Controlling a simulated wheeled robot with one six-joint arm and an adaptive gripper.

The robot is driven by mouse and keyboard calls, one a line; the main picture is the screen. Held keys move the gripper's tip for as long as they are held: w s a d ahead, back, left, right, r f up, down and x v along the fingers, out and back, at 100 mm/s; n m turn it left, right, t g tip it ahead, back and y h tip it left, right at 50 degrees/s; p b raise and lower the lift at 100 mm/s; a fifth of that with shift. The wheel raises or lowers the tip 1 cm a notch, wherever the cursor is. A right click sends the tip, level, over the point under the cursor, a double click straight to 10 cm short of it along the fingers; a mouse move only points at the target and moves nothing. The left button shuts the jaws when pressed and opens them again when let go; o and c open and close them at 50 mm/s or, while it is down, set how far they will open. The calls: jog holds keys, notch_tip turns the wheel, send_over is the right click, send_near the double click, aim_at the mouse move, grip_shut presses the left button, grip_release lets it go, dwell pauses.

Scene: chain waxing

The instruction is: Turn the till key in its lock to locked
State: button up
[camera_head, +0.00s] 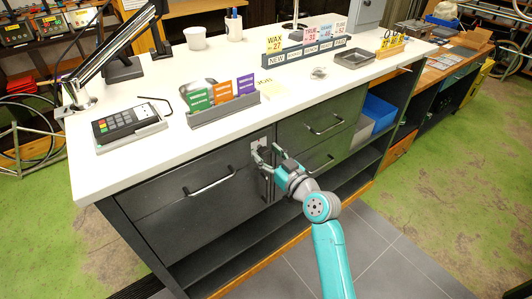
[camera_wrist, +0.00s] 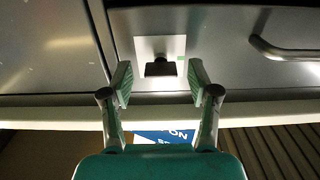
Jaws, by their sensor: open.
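The till key (camera_wrist: 160,67) is a dark, wide-headed key in a pale square lock plate (camera_wrist: 160,45) on the grey drawer front. A small green mark shows at the plate's right edge in the wrist view. My gripper (camera_wrist: 160,82) is open, with one fingertip on each side of the key and a gap to it on both sides. In the head view, my gripper (camera_head: 267,157) is at the cabinet front, and the lock plate (camera_head: 258,142) shows just above it. The key is too small there to judge its angle.
Bar handles sit on the drawers to the left (camera_head: 210,184) and right (camera_head: 325,126) of the lock. The white counter (camera_head: 290,95) overhangs above, holding a card terminal (camera_head: 127,125) and a card rack (camera_head: 223,108). Tiled floor in front is clear.

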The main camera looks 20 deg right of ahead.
jog(key=shift+w+a, duration=0.15)
jog(key=shift+w, duration=0.3)
grip_shut()
jog(key=shift+m, duration=0.4)
jog(key=m, duration=1.6)
jog(key=shift+m, duration=0.7)
